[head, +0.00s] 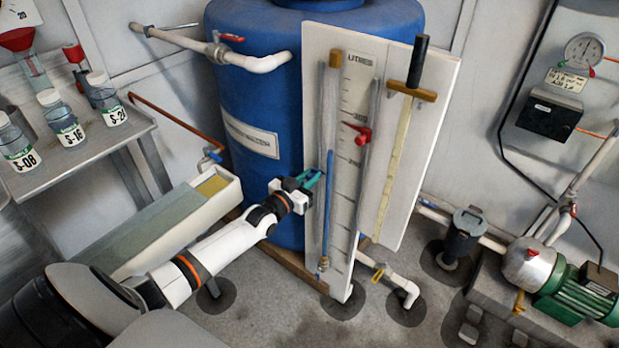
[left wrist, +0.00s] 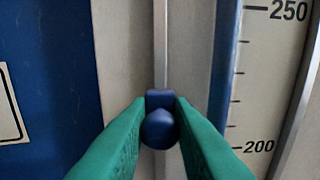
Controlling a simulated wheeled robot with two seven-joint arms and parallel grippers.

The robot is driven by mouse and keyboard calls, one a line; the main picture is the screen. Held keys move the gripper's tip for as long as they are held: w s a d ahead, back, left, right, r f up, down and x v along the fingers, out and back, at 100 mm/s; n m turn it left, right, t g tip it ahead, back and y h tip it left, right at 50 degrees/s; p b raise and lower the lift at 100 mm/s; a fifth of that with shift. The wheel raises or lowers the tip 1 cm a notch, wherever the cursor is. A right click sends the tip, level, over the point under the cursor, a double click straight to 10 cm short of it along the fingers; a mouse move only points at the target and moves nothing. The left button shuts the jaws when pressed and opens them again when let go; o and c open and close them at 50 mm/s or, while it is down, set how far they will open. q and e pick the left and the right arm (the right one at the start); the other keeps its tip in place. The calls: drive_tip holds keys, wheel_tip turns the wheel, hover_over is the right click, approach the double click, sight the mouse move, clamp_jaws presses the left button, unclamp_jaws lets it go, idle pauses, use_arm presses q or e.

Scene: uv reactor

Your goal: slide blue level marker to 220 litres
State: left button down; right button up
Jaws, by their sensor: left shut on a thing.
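My left gripper (head: 313,180) is at the left edge of the white level board (head: 402,150), its green fingers pointing right. In the left wrist view the green fingers (left wrist: 160,115) are shut on the dark blue level marker (left wrist: 159,128), a round knob on a small block. The marker sits on a thin upright rail (left wrist: 160,45), left of the litre scale (left wrist: 262,80). In that view it appears between the 250 and 200 marks, nearer 200. In the head view the fingers hide the marker. My right gripper is not in view.
A blue-filled sight tube (head: 329,205) runs between rail and scale. A red pointer (head: 359,132) sits higher on the scale. The blue tank (head: 262,120) stands behind. A long trough (head: 165,230) lies below my arm; a bottle bench (head: 75,155) is left, a green pump (head: 580,290) right.

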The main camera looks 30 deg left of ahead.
use_arm(q)
drive_tip(key=shift+r, duration=0.2)
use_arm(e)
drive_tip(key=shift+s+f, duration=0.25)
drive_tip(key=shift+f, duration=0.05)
use_arm(q)
drive_tip(key=c, duration=1.4)
unclamp_jaws()
drive_tip(key=shift+o, duration=0.2)
